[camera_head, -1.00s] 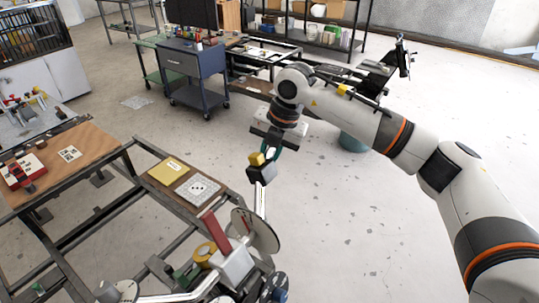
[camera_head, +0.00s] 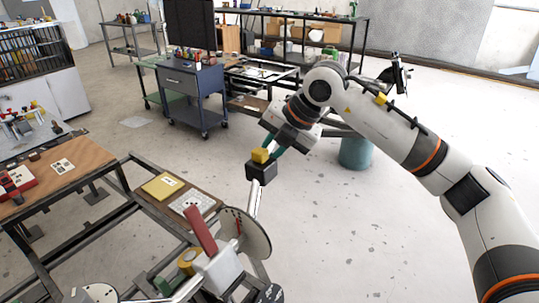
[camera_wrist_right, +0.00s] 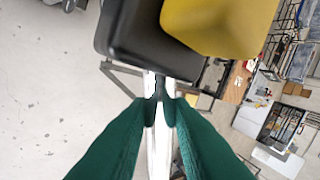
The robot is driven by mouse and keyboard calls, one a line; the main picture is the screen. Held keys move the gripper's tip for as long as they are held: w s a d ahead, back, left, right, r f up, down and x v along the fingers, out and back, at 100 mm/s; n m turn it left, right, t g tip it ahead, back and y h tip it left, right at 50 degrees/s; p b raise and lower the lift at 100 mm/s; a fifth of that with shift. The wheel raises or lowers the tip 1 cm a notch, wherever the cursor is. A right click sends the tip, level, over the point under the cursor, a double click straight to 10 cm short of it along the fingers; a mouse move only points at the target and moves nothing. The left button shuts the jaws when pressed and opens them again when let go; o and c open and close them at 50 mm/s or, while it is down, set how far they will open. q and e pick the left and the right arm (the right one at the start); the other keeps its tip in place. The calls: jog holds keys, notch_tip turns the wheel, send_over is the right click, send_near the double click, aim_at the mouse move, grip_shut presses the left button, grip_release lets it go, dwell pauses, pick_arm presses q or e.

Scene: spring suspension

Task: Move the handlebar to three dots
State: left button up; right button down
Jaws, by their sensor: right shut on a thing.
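The handlebar is a silver rod (camera_head: 254,200) rising from a grey mechanism with a red lever (camera_head: 202,231) and a metal disc (camera_head: 246,234). A black block (camera_head: 261,171) with a yellow piece (camera_head: 260,155) sits at its upper end; both loom large in the right wrist view (camera_wrist_right: 150,35). My right gripper (camera_wrist_right: 160,102) has its green fingers shut on a thin dark part beneath the block. A white card (camera_head: 193,202) lies on the brown board beside a yellow card (camera_head: 163,186); the lever tip is near it, and its dots are hard to make out. My left gripper is not in view.
A metal frame table (camera_head: 60,240) with a brown top stands at the left, holding a red-and-white device (camera_head: 14,184) and another white card (camera_head: 63,166). A blue cabinet (camera_head: 190,88) and shelves stand behind.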

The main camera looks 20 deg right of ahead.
jog(key=shift+r, duration=0.1)
jog(key=c, duration=1.3)
grip_release()
jog(key=shift+c, duration=0.2)
jog(key=shift+o, duration=0.2)
jog(key=shift+w, duration=0.1)
jog(key=b+v, duration=0.2)
jog(key=v, duration=0.9)
jog(key=shift+d+r, duration=0.15)
jog(key=shift+r, duration=0.15)
